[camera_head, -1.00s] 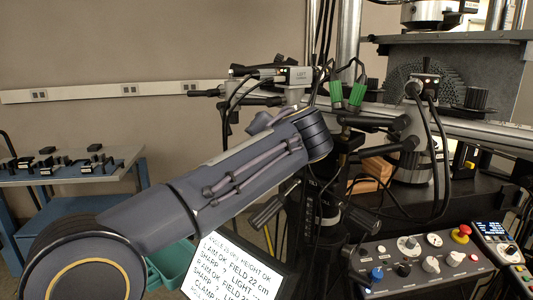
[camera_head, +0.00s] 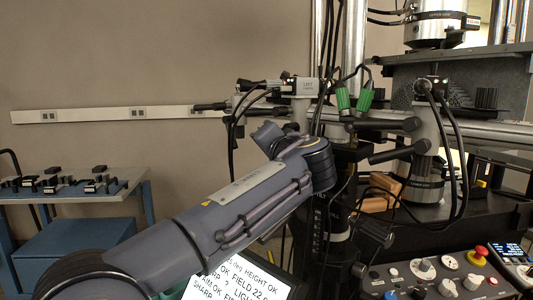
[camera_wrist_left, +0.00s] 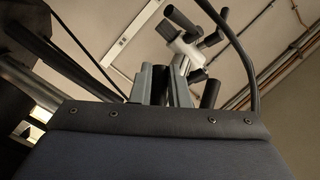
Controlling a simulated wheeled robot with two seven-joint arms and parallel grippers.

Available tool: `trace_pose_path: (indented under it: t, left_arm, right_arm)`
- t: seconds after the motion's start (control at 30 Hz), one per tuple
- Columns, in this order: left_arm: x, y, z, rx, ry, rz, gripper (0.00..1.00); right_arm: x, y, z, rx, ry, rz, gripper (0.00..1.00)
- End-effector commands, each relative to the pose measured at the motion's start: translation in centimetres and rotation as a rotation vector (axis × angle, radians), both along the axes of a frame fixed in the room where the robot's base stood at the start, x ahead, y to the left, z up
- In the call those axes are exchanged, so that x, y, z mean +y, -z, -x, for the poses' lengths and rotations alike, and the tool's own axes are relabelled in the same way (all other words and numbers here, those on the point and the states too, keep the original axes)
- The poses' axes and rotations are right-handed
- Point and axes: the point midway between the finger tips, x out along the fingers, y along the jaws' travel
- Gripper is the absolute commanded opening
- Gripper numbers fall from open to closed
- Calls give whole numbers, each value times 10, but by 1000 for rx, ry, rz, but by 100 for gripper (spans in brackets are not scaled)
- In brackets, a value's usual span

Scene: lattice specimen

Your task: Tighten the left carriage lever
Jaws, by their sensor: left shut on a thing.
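The left carriage (camera_head: 304,87) is a pale block labelled LEFT on the horizontal rail, with black handles at its left. It seems to be the white fitting (camera_wrist_left: 190,48) above my fingers in the left wrist view. My left gripper (camera_wrist_left: 164,84) shows its two grey fingers there, closed around a dark upright piece (camera_wrist_left: 160,86). That piece looks like the carriage lever, but most of it is hidden between the fingers. In the head view my left wrist is below the carriage and hides the fingers. My right gripper is not in view.
Dark cables hang beside the carriage and green-bodied connectors (camera_head: 343,99) sit to its right. A control panel (camera_head: 440,275) with a red button is at lower right. A lit screen (camera_head: 235,280) is partly behind my arm. A side bench (camera_head: 70,190) stands at left.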

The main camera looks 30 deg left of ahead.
Motion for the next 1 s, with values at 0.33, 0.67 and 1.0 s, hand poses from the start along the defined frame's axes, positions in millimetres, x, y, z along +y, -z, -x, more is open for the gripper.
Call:
trace_pose_path:
  t: [0.33,0.67,1.0]
  left_arm:
    - [2,3,-1,-15,-1,-63,0]
    - [5,-7,-1,-36,0,-152,0]
    - [5,-7,-1,-35,0,-151,40]
  right_arm:
    - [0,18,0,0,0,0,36]
    - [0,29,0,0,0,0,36]
    - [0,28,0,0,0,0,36]
